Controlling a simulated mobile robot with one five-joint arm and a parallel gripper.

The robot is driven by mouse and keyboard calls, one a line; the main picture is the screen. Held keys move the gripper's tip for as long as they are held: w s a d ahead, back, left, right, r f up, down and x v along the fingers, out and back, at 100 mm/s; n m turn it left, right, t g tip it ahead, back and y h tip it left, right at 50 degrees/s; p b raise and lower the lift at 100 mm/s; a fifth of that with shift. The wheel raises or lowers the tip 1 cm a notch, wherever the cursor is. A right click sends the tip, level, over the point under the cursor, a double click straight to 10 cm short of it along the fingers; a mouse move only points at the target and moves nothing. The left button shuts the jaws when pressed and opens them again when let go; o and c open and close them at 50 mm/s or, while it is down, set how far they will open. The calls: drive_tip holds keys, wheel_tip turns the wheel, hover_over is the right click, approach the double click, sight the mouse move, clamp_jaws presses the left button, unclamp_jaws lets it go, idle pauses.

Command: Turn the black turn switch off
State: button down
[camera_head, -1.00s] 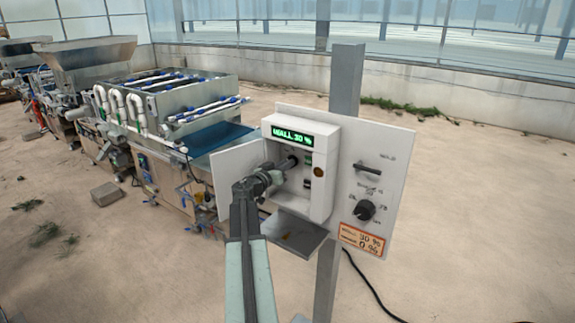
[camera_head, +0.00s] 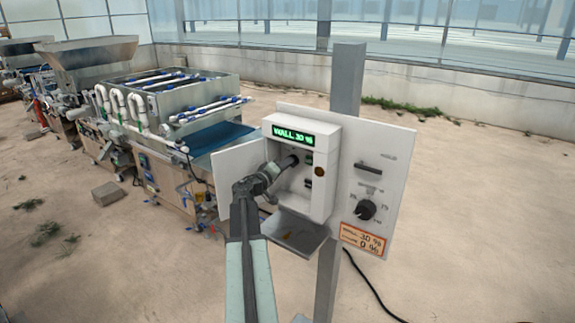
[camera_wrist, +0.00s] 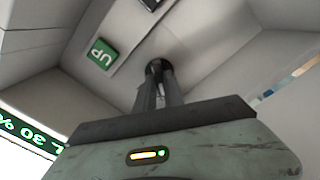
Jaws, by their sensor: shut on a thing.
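My gripper (camera_head: 291,162) reaches into the open white control box (camera_head: 329,134) on the post. In the wrist view my gripper (camera_wrist: 160,78) has its fingers close together on a small round black turn switch (camera_wrist: 157,67) on the box's inner wall. The fingers cover much of the switch, so I cannot tell its turned position. A green UP label (camera_wrist: 102,53) is to the left of the switch in the wrist view. The box's display (camera_head: 292,135) is lit green and reads WALL 30 %.
The open door (camera_head: 238,170) stands left of my gripper, and a grey shelf (camera_head: 300,236) juts out below. A black dial (camera_head: 366,210) and a black handle (camera_head: 368,168) are on the panel to the right. Seeding machinery (camera_head: 165,110) stands behind on the left.

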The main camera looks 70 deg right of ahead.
drive_tip(key=shift+n, duration=0.4)
drive_tip(key=c, duration=1.4)
unclamp_jaws()
drive_tip(key=shift+c, duration=0.2)
drive_tip(key=shift+a, duration=0.1)
drive_tip(key=v, duration=0.7)
drive_tip(key=shift+w+a, duration=0.15)
drive_tip(key=shift+a, duration=0.2)
